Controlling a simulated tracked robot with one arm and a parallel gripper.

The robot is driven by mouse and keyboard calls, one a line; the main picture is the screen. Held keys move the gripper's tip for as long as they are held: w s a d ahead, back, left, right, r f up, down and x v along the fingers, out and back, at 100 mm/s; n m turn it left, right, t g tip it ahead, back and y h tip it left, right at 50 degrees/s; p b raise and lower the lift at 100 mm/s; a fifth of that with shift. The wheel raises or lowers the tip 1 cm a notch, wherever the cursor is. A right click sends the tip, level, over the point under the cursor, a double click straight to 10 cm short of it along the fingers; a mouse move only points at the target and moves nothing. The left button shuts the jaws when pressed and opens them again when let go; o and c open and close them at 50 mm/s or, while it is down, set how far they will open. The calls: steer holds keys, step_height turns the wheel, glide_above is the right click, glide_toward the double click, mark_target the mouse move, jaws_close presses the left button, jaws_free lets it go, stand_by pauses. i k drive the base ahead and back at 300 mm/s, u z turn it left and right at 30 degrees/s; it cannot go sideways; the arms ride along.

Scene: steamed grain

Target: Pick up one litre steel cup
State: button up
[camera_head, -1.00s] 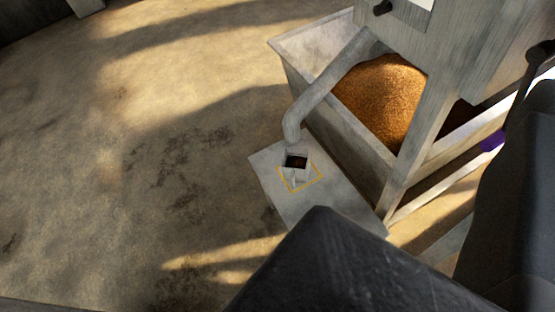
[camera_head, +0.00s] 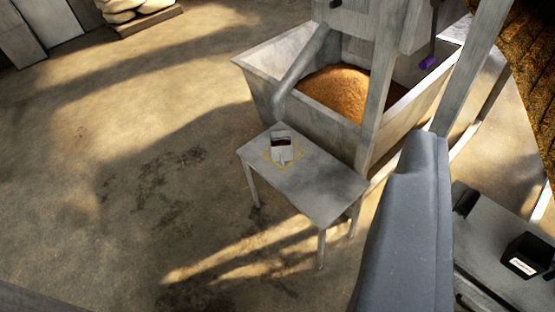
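The steel cup (camera_head: 281,146) is a small light-grey vessel with a dark opening. It stands on a small grey table (camera_head: 320,190), inside a thin yellow square outline marked on the tabletop. Its handle seems to point toward the near side. A grey part of my own arm fills the lower right of the view. I see no gripper fingertips, and nothing of mine touches the cup.
A grey trough (camera_head: 262,84) holding brown grain (camera_head: 347,92) stands behind the table, with posts at its right. A purple-ended handle (camera_head: 428,63) hangs over it. Sacks (camera_head: 130,10) lie at the back left. The floor left of the table is clear.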

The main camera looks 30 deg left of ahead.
mark_target(280, 141)
steer(key=u, duration=0.8)
steer(key=i, duration=1)
steer(key=z, duration=0.1)
steer(key=k, duration=0.5)
steer(key=u, duration=0.9)
steer(key=i, duration=2.05)
steer(key=z, duration=0.85)
